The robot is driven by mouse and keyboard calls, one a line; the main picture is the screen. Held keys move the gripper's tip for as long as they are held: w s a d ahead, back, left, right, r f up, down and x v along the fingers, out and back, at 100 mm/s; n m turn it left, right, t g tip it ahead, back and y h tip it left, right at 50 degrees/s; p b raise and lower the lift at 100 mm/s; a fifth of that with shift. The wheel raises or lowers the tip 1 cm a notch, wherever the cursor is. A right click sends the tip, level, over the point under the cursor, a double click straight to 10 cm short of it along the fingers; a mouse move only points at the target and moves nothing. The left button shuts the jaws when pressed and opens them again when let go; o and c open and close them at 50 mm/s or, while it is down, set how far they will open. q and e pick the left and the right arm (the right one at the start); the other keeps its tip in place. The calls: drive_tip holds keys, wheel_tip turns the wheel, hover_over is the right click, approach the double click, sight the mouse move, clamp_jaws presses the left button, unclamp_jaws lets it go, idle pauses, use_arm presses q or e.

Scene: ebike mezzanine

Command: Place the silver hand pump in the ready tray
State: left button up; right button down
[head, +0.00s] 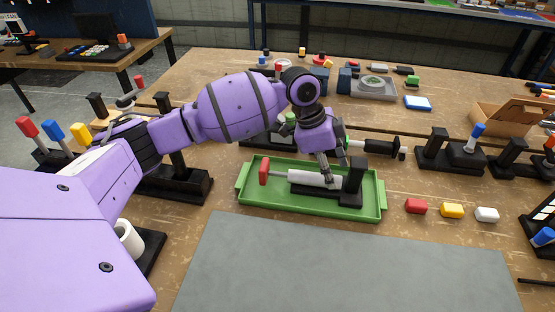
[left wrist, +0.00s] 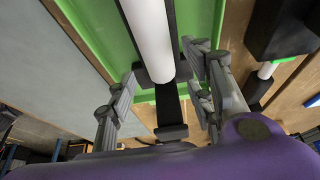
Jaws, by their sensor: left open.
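The silver hand pump (head: 315,178) lies on its side in the green tray (head: 262,203), with its red handle to the left and its black foot (head: 353,182) to the right. In the left wrist view its pale barrel (left wrist: 150,35) runs down from the top over black parts and the green tray floor. My left gripper (head: 328,172) is over the foot end of the barrel. Its fingers (left wrist: 160,90) are open, one on each side of the pump; I cannot tell whether they touch it. My right gripper is not in view.
A grey mat (head: 345,265) lies in front of the tray.

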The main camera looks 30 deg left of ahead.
sight(313, 174)
use_arm(q)
drive_tip(key=v, duration=1.1)
drive_tip(key=shift+f, duration=0.1)
